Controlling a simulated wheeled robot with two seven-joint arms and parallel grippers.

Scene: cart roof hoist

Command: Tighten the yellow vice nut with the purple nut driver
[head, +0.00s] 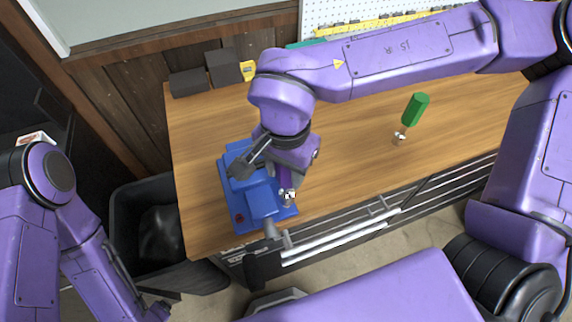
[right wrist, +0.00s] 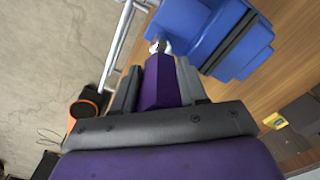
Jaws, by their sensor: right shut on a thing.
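The blue vice (head: 262,200) sits at the left front corner of the wooden bench; it also shows at the top of the right wrist view (right wrist: 195,28). My right gripper (head: 284,165) is above the vice's right side, shut on the purple nut driver (right wrist: 160,82). The driver (head: 286,177) points down, and its metal end (right wrist: 159,46) is close beside the vice. I cannot tell whether it is seated on a nut. I cannot make out the yellow nut in either view. My left arm shows at the left edge, but its gripper is out of view.
A green-handled driver (head: 416,109) with a metal tip stands on the bench to the right. Dark boxes (head: 206,76) and a small yellow item (head: 248,71) are at the back left. A black bin (head: 142,214) is beside the bench. The bench's middle (head: 350,140) is bare.

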